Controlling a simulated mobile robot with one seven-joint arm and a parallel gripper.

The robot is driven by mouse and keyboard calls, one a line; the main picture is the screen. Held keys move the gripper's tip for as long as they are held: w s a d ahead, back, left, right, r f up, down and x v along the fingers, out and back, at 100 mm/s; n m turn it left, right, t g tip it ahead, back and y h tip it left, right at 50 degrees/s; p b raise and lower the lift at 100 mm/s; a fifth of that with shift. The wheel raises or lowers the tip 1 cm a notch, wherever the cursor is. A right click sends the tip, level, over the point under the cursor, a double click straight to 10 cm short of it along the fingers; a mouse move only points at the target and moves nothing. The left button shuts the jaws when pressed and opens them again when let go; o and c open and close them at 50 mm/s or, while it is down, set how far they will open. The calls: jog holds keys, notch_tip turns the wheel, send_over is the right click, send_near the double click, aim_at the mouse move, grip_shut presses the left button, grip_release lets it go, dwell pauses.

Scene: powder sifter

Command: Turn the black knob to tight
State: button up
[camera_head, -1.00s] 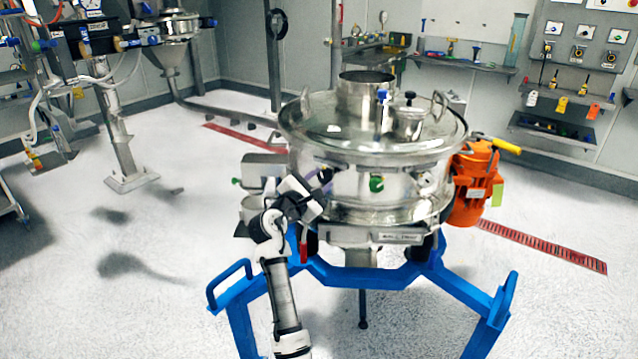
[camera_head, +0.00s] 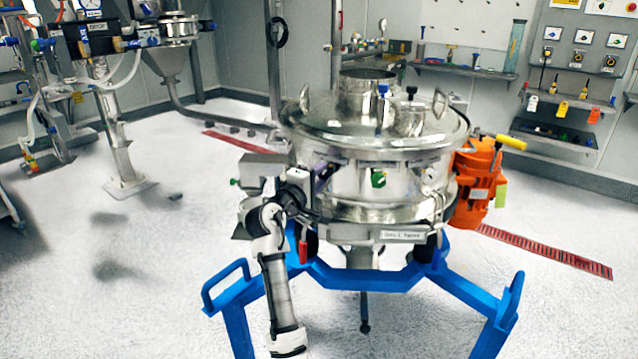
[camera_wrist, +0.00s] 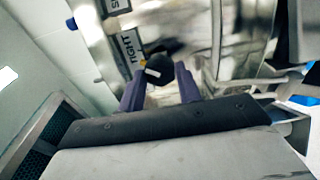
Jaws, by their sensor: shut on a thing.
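The black knob (camera_wrist: 157,66) shows in the wrist view between the two purple fingers of my gripper (camera_wrist: 160,85). It has a white mark on its face and a small yellow spot at its upper left. The gripper is shut on the knob. A label reading "TIGHT" (camera_wrist: 127,46) lies just up and left of the knob on the shiny metal wall. In the head view my gripper (camera_head: 318,178) is at the left side of the steel sifter (camera_head: 350,205), and the knob is hidden there behind my wrist.
The sifter stands on a blue frame (camera_head: 375,280). An orange motor (camera_head: 474,185) is on its right side. A green-knobbed grey box (camera_head: 262,165) sits left of my wrist. A green part (camera_head: 378,179) is on the sifter's front.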

jog(key=shift+f+m+b, duration=0.1)
jog(key=shift+m+b, duration=0.3)
jog(key=shift+m, duration=0.4)
jog(key=o, duration=1)
jog(key=shift+c, duration=0.2)
jog(key=b+v, duration=0.2)
jog(key=v, duration=1.2)
